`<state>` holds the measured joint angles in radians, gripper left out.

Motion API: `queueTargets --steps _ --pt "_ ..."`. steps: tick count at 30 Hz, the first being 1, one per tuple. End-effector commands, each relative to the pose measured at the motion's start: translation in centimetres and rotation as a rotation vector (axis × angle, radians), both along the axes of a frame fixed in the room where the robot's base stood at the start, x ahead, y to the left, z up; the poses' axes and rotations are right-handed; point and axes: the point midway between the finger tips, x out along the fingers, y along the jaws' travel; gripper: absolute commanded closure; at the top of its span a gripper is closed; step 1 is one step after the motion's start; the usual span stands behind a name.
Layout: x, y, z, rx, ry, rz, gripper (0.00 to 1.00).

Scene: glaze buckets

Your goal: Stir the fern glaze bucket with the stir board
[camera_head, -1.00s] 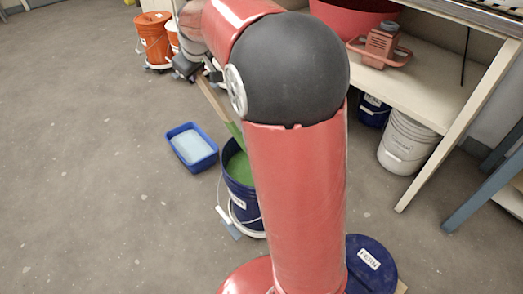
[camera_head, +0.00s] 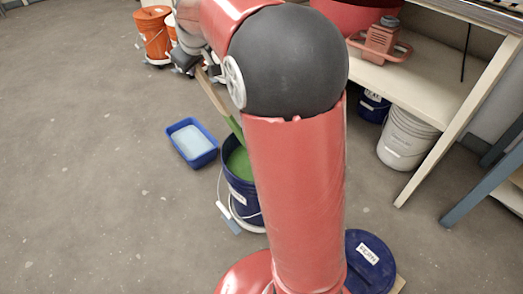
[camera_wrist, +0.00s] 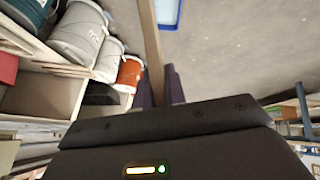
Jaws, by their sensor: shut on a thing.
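The fern glaze bucket (camera_head: 238,190) is dark blue, stands open on the floor and holds green glaze (camera_head: 240,163). My arm hides its right side. The stir board (camera_head: 212,95) is a long pale wooden strip, green at its lower end. It slants down to the right, its green end at the bucket's mouth; I cannot tell how deep it reaches. My gripper (camera_head: 187,66) is above and beyond the bucket, partly hidden by my arm. In the wrist view my gripper (camera_wrist: 160,88) is shut on the stir board (camera_wrist: 151,40).
A blue lid (camera_head: 385,272) labelled FERN lies at the lower right. A blue tray (camera_head: 212,157) of pale liquid is on the floor left of the bucket. Orange buckets (camera_head: 153,36) stand at the back. A shelf unit (camera_head: 425,95) with a white bucket (camera_head: 405,140) is at right. The left floor is clear.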

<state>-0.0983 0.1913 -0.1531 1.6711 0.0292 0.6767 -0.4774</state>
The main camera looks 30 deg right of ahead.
Motion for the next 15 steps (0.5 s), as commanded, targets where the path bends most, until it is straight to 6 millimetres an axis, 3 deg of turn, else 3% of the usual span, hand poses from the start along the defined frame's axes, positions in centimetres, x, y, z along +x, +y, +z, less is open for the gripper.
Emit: queueTargets --steps 15 --pt "0.0 0.0 4.6 0.000 -0.002 -0.001 1.00"
